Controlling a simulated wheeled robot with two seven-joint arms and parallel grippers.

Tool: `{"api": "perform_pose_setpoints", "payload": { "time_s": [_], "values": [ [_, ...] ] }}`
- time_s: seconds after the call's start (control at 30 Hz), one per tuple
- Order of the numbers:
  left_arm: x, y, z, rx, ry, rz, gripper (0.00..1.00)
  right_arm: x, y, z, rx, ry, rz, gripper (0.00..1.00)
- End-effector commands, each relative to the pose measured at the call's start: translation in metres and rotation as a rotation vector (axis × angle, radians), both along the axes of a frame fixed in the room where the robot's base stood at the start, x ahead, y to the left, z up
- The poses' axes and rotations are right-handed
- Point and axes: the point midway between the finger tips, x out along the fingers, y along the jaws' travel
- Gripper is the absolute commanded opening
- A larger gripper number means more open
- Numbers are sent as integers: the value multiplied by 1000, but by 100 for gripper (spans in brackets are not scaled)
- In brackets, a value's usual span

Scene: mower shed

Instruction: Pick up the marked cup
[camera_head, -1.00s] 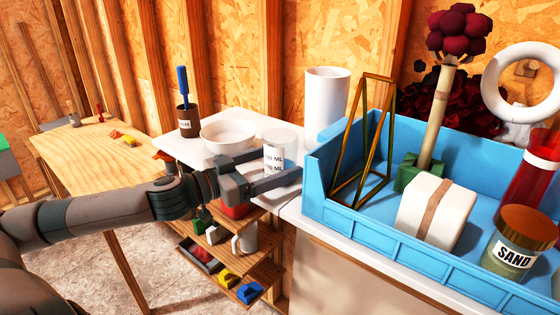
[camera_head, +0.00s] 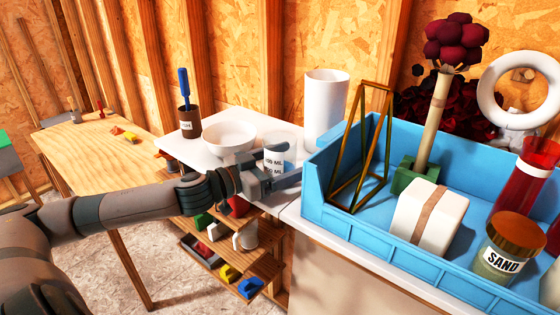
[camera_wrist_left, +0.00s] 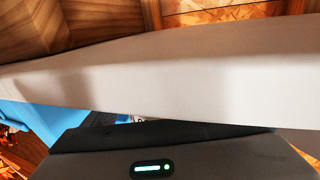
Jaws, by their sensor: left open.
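The marked cup (camera_head: 276,137) is white with dark "ML" lettering and stands upright on the white worktop in the head view. My left gripper (camera_head: 284,166) is open at the cup, one finger on its far left side and the other across its lower front right. The fingers hide part of the cup's lower body, and I cannot tell whether they touch it. In the left wrist view a broad pale surface (camera_wrist_left: 160,80) fills the middle, very close; I cannot tell what it is. My right gripper is not in view.
A white bowl (camera_head: 229,136) stands just left of the cup, and a brown pot with a blue-handled tool (camera_head: 189,120) farther left. A tall white cylinder (camera_head: 325,105) stands behind right. The blue bin (camera_head: 322,190) bounds the right side. Shelves with small items lie below.

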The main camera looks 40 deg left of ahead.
Motion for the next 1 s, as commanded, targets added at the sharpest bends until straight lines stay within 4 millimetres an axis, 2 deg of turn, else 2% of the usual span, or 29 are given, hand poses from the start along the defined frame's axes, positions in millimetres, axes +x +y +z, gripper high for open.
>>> {"api": "perform_pose_setpoints", "payload": {
  "time_s": [0.53,0.73,1.0],
  "values": [
    [1,0,-1,0,1,0,81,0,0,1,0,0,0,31],
    [1,0,0,0,1,0,33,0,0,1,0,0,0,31],
    [1,0,0,0,0,0,32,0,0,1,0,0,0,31]
  ]
}}
